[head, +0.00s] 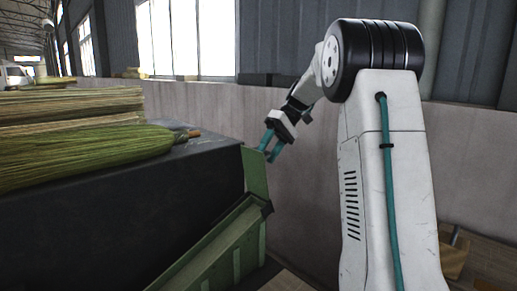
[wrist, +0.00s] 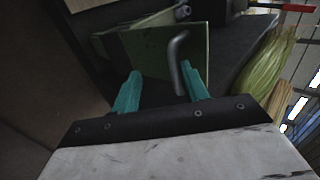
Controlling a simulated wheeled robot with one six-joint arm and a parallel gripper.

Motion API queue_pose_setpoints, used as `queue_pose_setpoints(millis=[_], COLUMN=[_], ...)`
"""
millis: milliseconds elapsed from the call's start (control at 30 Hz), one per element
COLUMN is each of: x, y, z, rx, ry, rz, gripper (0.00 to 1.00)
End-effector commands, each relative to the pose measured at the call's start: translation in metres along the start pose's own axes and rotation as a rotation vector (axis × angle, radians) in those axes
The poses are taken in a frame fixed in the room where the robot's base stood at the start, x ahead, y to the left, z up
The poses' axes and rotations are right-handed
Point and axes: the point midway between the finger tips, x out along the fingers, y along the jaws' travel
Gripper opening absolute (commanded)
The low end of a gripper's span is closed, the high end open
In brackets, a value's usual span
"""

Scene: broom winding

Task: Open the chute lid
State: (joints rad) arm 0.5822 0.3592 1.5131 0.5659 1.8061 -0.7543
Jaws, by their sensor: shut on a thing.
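The green chute (head: 228,247) slopes down along the side of the dark bench. Its lid, a green panel (head: 256,176), stands near upright at the bench corner, above the chute's upper end. In the wrist view the lid (wrist: 145,52) lies beyond my fingers, with a grey bent handle (wrist: 175,62) on it. My gripper (head: 269,146) is at the lid's top edge, its teal fingers pointing down. The exact contact is partly hidden.
The dark bench (head: 120,215) bears a green broom head (head: 85,158) and stacked straw bundles (head: 65,108). A low concrete wall (head: 290,175) stands close behind my gripper. A box (head: 455,250) is on the floor at the right.

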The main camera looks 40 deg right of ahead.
Motion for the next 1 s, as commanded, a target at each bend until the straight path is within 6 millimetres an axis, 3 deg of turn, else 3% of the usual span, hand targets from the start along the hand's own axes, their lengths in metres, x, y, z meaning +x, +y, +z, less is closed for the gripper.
queue_pose_setpoints(millis=[33, 133, 167, 233, 267, 733, 867, 1000], x=[-0.001, 0.003, 0.005, 0.009, 0.010, 0.013, -0.001, -0.026], y=[0.003, -0.005, -0.008, -0.014, -0.016, -0.019, -0.019, -0.019], z=[0.001, -0.001, -0.002, -0.003, -0.004, -0.005, -0.005, -0.005], rx=[0.005, 0.005, 0.004, 0.001, 0.001, 0.001, 0.001, 0.001], ry=[0.002, 0.000, -0.002, -0.005, -0.006, -0.008, -0.005, -0.002], rz=[0.005, 0.012, 0.014, 0.017, 0.018, 0.018, 0.018, 0.020], gripper=[0.34, 0.59, 0.57, 0.36, 0.33, 0.33, 0.33, 0.33])
